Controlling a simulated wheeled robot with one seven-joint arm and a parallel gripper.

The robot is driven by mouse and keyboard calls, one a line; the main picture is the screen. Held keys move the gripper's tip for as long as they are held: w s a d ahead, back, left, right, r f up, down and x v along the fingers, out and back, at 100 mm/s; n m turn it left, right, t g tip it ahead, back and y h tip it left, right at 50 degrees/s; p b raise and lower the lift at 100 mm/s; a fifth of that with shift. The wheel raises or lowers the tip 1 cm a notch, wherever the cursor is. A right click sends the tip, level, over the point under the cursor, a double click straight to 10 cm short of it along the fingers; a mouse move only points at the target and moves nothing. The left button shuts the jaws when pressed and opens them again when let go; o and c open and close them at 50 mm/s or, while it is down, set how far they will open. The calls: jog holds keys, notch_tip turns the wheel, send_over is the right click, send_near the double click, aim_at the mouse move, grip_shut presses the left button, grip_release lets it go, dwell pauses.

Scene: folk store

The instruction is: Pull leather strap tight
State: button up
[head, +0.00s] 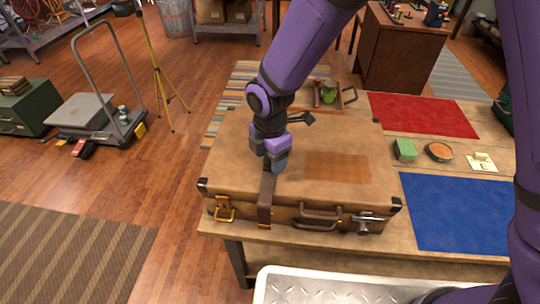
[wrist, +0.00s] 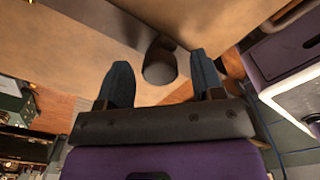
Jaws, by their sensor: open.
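A tan suitcase (head: 345,140) with dark corners lies closed on a wooden table. A brown leather strap (head: 266,205) runs over its top front edge and down its front, left of the handle (head: 320,217). My gripper (head: 274,168) points down just above the lid at the strap's upper end. In the wrist view, the blue fingers of my gripper (wrist: 162,66) are spread apart. The strap's dark rounded end (wrist: 159,68) shows between them, with no clear grip on it. How close the fingers are to the strap's sides is hard to tell.
A brass latch (head: 225,209) and a metal latch (head: 366,222) sit on the suitcase front. Right of it lie a blue cloth (head: 455,212), a red cloth (head: 422,114), a green block (head: 405,150) and a round tin (head: 439,152). A metal tray (head: 330,290) is in front.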

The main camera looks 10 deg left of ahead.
grip_shut()
jog(key=shift+w+r, duration=0.1)
jog(key=shift+w, duration=1.9)
grip_release()
notch_tip(320, 180, up, 11)
